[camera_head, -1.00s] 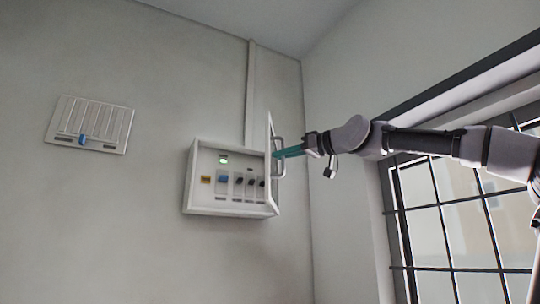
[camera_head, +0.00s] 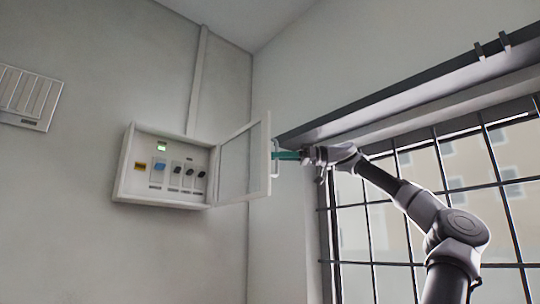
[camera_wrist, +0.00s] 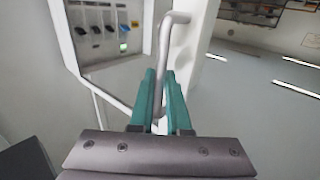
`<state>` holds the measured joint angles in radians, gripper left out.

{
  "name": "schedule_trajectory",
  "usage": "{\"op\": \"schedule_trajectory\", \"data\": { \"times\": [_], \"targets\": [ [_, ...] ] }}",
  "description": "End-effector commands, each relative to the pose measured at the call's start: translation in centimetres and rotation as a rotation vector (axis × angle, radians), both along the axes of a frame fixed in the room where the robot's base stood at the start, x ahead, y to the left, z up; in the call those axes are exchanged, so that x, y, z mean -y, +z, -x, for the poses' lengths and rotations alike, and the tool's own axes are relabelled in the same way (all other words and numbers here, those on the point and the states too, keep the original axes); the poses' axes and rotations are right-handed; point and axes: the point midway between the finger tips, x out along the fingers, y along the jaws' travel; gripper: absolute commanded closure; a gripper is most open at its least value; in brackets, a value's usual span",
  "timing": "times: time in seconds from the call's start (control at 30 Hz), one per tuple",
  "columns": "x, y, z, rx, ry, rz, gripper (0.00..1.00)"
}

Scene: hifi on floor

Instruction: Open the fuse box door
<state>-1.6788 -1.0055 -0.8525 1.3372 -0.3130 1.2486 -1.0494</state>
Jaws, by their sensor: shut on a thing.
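The white fuse box (camera_head: 122,180) is mounted on the wall in the head view, with a green light, a blue switch and several dark switches inside. Its door (camera_head: 240,160) is hinged on the right side and stands swung well out from the box, so the inside is exposed. My gripper (camera_head: 279,156) has teal fingers and is shut on the door's handle (camera_head: 274,170) at the door's free edge. In the wrist view, the grey bar handle (camera_wrist: 167,55) runs down between the teal fingers (camera_wrist: 158,105). The box interior (camera_wrist: 100,30) shows at upper left.
A barred window (camera_head: 440,220) with a dark ledge (camera_head: 400,95) is on the right, close to my arm. A white slatted panel (camera_head: 28,98) hangs on the wall at far left. A vertical conduit (camera_head: 197,80) rises above the box.

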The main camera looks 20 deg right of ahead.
Motion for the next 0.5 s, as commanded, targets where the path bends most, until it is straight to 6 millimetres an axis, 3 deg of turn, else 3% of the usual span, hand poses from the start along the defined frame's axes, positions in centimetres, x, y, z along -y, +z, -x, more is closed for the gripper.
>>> {"op": "schedule_trajectory", "data": {
  "times": [0.43, 0.47, 0.5],
  "targets": [
    [0.24, 0.12, -0.17, 0.003, -0.003, -0.001, 1.0],
    [0.24, 0.13, -0.17, 0.003, -0.003, -0.001, 0.78],
    [0.23, 0.12, -0.16, 0.003, -0.003, -0.001, 0.62]
  ]
}}
